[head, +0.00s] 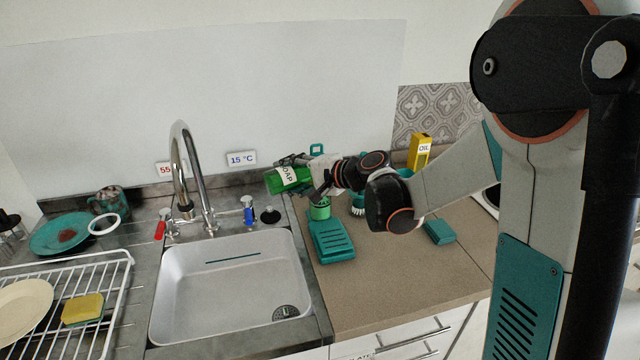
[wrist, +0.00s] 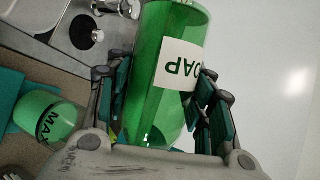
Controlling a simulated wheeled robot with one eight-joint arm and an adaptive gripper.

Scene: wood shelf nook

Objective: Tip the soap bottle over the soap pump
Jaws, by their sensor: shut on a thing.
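The green soap bottle (head: 273,184) with a white SOAP label lies nearly on its side in the air in the head view. My gripper (head: 306,172) is shut around it. In the wrist view the see-through green bottle (wrist: 150,100) sits between the fingers (wrist: 158,88), its label upside down. The soap pump (head: 320,211) is a small green cup on a teal base (head: 332,242), below and slightly right of the bottle. In the wrist view the pump (wrist: 47,115), marked MAX, is left of the fingers. No soap stream is visible; the bottle's mouth is not clear.
The sink (head: 230,285) and its tap (head: 185,165) are to the left. A brush (head: 357,207), a yellow oil carton (head: 419,150) and a teal block (head: 440,232) stand on the brown counter (head: 400,280). The dish rack (head: 115,270) is at far left. The front counter is clear.

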